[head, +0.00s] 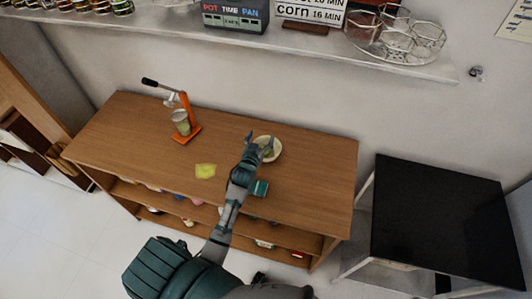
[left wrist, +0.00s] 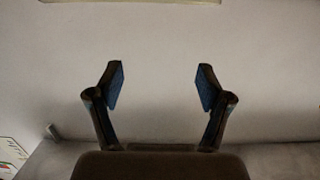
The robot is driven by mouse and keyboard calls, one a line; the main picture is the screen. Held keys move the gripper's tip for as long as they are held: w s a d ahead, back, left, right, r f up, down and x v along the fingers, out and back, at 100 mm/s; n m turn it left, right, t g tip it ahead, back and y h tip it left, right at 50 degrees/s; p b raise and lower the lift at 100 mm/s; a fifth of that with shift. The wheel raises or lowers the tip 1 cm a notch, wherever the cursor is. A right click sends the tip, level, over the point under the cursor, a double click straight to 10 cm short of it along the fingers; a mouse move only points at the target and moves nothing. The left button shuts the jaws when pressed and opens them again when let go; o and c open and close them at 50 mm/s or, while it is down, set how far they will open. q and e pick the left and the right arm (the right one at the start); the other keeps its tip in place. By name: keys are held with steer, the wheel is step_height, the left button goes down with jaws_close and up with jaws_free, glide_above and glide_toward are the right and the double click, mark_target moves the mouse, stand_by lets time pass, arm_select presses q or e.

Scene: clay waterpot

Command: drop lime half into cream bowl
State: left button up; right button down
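The cream bowl (head: 277,153) stands on the wooden counter, near its back right part. My left gripper (head: 260,141) is at the bowl's left side in the head view, partly covering it. In the left wrist view the fingers (left wrist: 160,88) are spread wide with nothing between them, facing the pale wall. A small greenish patch (head: 266,152) shows inside the bowl behind the gripper; it may be the lime half, but it is too small to be sure. My right gripper is not in view.
An orange press (head: 186,117) with a cup (head: 181,123) stands at the back left of the counter (head: 130,135). A shelf (head: 300,40) runs above.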

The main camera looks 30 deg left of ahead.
arm_select(q)
steer(key=shift+s+d, duration=0.2)
steer(key=shift+s, duration=0.05)
steer(key=v, duration=1.1)
steer(key=shift+s, duration=0.25)
